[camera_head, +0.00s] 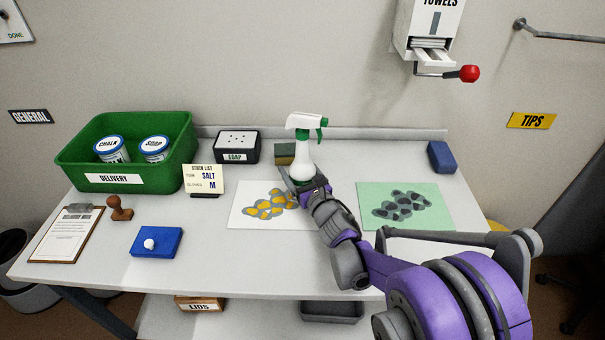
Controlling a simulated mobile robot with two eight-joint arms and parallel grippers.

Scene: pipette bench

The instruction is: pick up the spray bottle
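The spray bottle (303,163) stands upright near the back middle of the bench, with a white body, a white head and a green trigger. My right gripper (303,184), on the purple and grey arm from the lower right, is at the lower part of the bottle. One dark finger shows along the bottle's left side. The gripper hides the bottle's base, so I cannot tell whether the fingers press on it or whether it touches the bench. My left gripper is not in view.
A white sheet with yellow shapes (240,217) and a green sheet (433,223) flank my arm. A blue block (441,157) lies right.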

